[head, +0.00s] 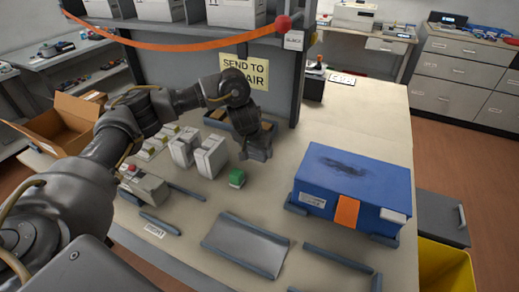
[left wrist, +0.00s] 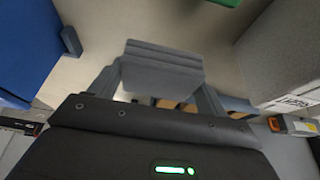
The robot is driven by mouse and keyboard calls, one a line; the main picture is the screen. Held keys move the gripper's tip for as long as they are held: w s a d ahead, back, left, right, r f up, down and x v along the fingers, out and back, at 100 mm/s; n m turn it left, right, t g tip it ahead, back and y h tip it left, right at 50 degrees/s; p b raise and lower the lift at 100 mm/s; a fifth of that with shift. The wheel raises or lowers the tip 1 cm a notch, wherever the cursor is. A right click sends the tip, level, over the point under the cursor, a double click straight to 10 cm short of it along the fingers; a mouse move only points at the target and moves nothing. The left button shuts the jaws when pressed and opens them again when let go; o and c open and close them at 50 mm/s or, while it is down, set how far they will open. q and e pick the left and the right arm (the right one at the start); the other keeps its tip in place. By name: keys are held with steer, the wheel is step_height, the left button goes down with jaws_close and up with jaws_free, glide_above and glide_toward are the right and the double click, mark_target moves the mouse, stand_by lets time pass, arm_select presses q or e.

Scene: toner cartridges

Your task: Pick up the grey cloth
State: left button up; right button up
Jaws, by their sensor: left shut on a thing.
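The grey cloth (left wrist: 162,68) shows in the left wrist view as a folded grey piece between the fingers. My left gripper (left wrist: 160,84) is shut on it. In the head view my left gripper (head: 258,150) points down over the table, behind the green object and left of the blue box. It is small there, and I cannot clearly tell cloth from fingers. The blue box (head: 375,185) has a dark smear on its lid and an orange label on its front. My right gripper is not in view.
Two pale upright blocks (head: 210,157) and a green object (head: 237,178) stand close to the gripper. A grey shelf with a "SEND TO REPAIR" sign (head: 243,74) rises behind. A grey tray (head: 245,246) lies in front. The table's right rear (head: 370,115) is clear.

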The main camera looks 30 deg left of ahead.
mark_target(253, 152)
arm_select(q)
steer(key=v, duration=0.4)
steer(key=shift+s+p, duration=0.3)
steer(key=shift+p, duration=0.05)
steer(key=s+r+p, duration=0.1)
steer(key=s+r, duration=0.2)
steer(key=s, duration=0.6)
steer(key=shift+s+d, duration=0.15)
steer(key=shift+d, duration=0.05)
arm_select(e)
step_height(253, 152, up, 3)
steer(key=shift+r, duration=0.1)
